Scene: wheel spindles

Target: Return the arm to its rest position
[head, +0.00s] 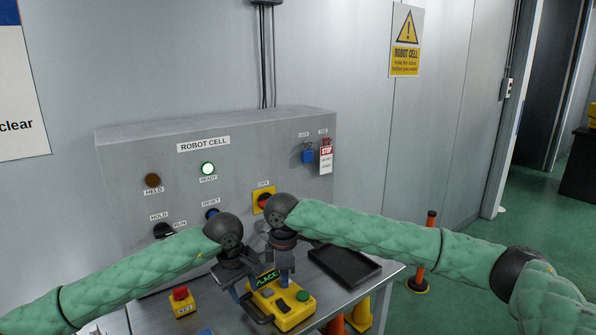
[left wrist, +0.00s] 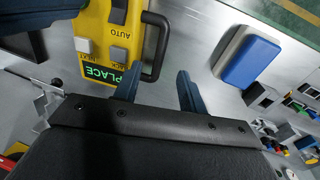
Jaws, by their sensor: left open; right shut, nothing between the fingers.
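My two arms reach over a grey table in the head view. A yellow pendant (head: 291,318) lies there, its screen reading PLACE, with dark and green buttons; it also shows in the left wrist view (left wrist: 92,22). My left gripper (head: 241,297) is open at the pendant's left side. In the left wrist view, the black handle (left wrist: 162,45) of the pendant appears beyond the gap between the open fingers (left wrist: 157,78); I cannot tell whether they touch. My right gripper (head: 285,283) is shut and empty, pointing down over the pendant near its screen. Its fingertips are partly unclear.
A grey control cabinet (head: 130,200) with lamps and knobs stands behind. A black tray (head: 345,264) lies right of the pendant. A small yellow box with a red button (head: 181,294) stands at left. A blue-topped block (left wrist: 254,60) shows in the left wrist view. An orange post (head: 426,250) stands at right.

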